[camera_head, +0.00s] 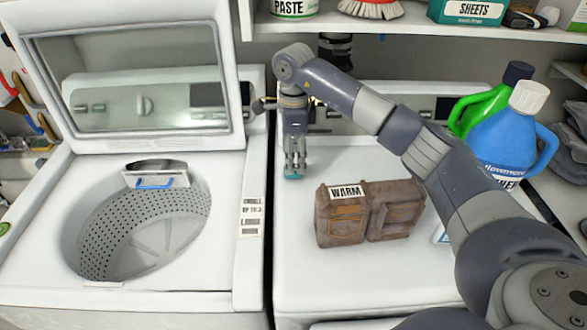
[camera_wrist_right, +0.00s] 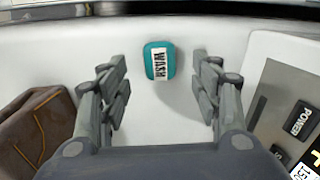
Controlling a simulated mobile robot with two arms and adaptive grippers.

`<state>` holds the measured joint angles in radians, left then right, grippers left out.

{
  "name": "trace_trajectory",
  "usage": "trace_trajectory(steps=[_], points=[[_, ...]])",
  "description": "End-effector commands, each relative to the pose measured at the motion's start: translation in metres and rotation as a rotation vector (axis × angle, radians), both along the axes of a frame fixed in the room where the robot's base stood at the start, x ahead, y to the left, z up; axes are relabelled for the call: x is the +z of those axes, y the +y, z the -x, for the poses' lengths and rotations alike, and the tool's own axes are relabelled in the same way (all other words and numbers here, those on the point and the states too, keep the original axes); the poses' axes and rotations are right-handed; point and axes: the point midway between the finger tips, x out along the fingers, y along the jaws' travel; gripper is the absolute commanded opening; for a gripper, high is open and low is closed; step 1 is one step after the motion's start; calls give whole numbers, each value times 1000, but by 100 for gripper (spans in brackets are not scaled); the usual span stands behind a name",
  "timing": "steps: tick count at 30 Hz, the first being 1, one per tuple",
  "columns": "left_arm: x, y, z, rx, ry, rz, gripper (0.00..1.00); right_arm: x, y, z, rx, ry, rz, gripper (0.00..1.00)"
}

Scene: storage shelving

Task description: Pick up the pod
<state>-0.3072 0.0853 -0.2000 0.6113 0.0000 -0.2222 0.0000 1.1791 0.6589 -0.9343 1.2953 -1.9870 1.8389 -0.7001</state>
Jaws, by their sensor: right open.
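The pod (camera_wrist_right: 159,62) is a small teal block with a white "WASH" label. It lies on the white appliance top, and in the head view only a bit of teal (camera_head: 292,177) shows below my right gripper (camera_head: 295,163). My right gripper points down over it. In the right wrist view the gripper's fingers (camera_wrist_right: 160,82) are spread apart, one on each side of the pod, with clear gaps and nothing held. The exact height above the pod is hard to tell. My left gripper is not in view.
A brown bag labelled "WARM" (camera_head: 340,228) stands right of my gripper on the appliance top. Blue (camera_head: 500,145) and green (camera_head: 482,110) jugs stand at the right. The open washer (camera_head: 245,275) is at the left. A shelf (camera_head: 420,27) hangs above the back.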

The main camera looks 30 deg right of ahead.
Motion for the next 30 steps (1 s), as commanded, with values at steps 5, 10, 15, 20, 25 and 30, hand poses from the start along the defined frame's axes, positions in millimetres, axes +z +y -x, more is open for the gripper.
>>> trace_trajectory(steps=[5, 10, 15, 20, 25, 30], points=[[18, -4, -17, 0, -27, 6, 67, -25, 1, -1, 0, 6, -2, 58], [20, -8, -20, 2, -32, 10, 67, -38, 0, -2, 1, 2, -1, 58], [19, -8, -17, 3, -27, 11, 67, -40, 0, -2, 1, 1, 0, 58], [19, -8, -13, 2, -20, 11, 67, -39, 0, -2, 1, 1, 0, 31], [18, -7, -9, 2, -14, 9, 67, -39, 0, -2, 1, 1, 0, 18], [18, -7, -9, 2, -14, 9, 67, -39, 0, -2, 1, 1, 0, 18]])
